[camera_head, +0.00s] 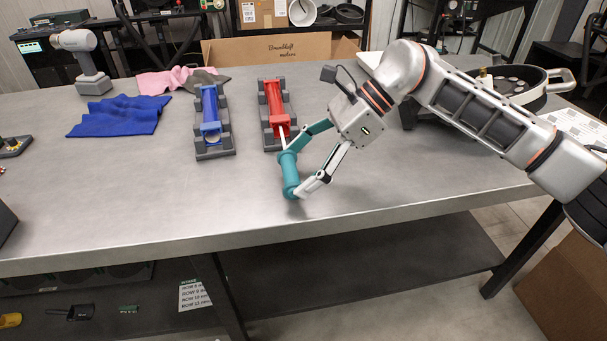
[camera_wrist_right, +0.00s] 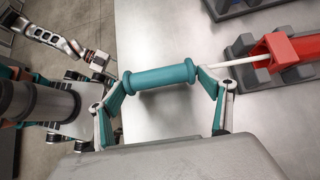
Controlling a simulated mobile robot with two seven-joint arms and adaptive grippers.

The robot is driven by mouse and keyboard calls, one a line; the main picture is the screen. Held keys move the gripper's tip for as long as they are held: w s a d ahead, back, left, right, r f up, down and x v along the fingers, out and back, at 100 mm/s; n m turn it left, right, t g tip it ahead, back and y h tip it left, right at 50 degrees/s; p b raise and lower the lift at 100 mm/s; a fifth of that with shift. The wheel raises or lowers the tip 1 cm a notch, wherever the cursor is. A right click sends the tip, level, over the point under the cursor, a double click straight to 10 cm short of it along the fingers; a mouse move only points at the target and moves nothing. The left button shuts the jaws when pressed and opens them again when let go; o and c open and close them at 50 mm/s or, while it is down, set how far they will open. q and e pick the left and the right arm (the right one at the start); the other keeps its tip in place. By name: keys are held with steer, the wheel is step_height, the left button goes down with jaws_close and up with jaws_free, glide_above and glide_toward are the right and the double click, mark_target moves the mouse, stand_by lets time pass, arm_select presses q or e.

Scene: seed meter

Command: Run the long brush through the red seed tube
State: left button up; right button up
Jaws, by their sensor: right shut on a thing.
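The red seed tube (camera_head: 275,104) lies in a dark grey cradle in the head view, its near end toward me. It also shows at the right of the wrist view (camera_wrist_right: 289,50). The long brush has a teal handle (camera_wrist_right: 163,76) and a thin white rod (camera_wrist_right: 235,69). The rod runs from the handle to the tube's near end and appears to enter it; its far part and the bristles are hidden. My right gripper (camera_head: 292,172) is shut on the handle, one finger at each end, above the table near its front edge.
A blue tube (camera_head: 210,105) lies in a similar cradle (camera_head: 215,153) to the left. A blue cloth (camera_head: 118,115), pink cloth (camera_head: 165,79) and drill (camera_head: 83,62) are farther left. The table's (camera_head: 130,200) front left is mostly clear.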

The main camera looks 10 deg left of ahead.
steer(key=shift+w+a+f+b, duration=0.15)
steer(key=shift+w+b, duration=0.05)
steer(key=shift+w, duration=0.2)
steer(key=shift+w+a+f+b, duration=0.1)
steer(key=shift+w+b, duration=0.1)
steer(key=shift+w, duration=0.15)
steer(key=shift+w+a+f+b, duration=0.1)
steer(key=shift+w+a+b, duration=0.1)
steer(key=shift+w+b, duration=0.4)
steer(key=shift+w+a+b, duration=0.2)
steer(key=shift+w+b, duration=0.15)
steer(key=shift+w, duration=0.4)
steer(key=shift+w+a, duration=0.1)
steer(key=shift+w, duration=0.2)
steer(key=shift+w+a+b, duration=0.1)
steer(key=shift+w+b, duration=0.4)
steer(key=shift+b, duration=0.05)
steer(key=shift+r, duration=0.3)
arm_select(q)
steer(key=shift+w+d+r, duration=0.15)
steer(key=shift+w+d, duration=0.45)
steer(key=shift+d, duration=0.05)
arm_select(e)
steer(key=shift+r, duration=0.1)
